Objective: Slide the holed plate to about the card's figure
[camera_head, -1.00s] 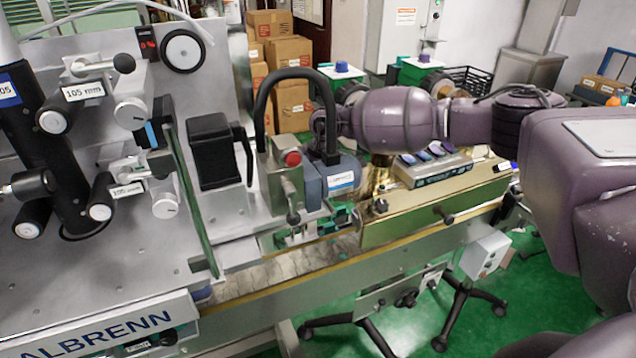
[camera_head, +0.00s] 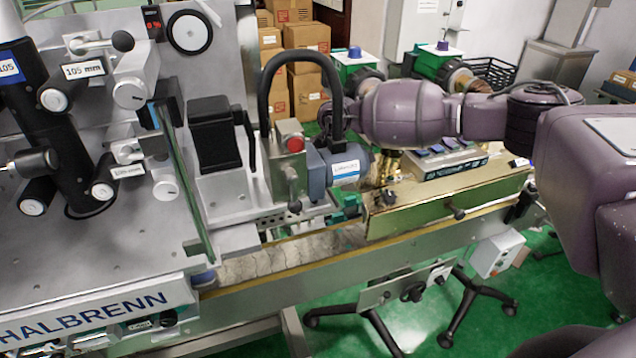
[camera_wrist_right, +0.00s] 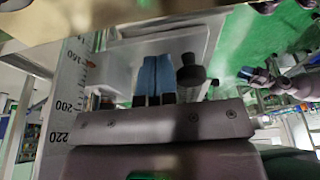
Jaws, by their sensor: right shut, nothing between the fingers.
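A silver strip with small dark holes (camera_head: 297,217) lies below the metal block with the red button; I cannot tell for sure that it is the holed plate. In the right wrist view a pale plate (camera_wrist_right: 129,58) stands behind my right gripper (camera_wrist_right: 157,62), near a dark knob (camera_wrist_right: 190,72). The blue fingertips are together and empty; whether they touch the plate is unclear. A white scale (camera_wrist_right: 72,85) reads 200 and 220 at left. In the head view the gripper is hidden behind the machine. The blue-white card (camera_head: 8,68), cut off at the left edge, shows 105.
A grey-blue motor box (camera_head: 345,170) and a black curved hose (camera_head: 268,85) crowd my right arm. A brass-coloured guard (camera_head: 435,205) stands along the conveyor (camera_head: 270,262). A clear upright panel (camera_head: 180,175) stands to the left. Cardboard boxes (camera_head: 305,38) are behind.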

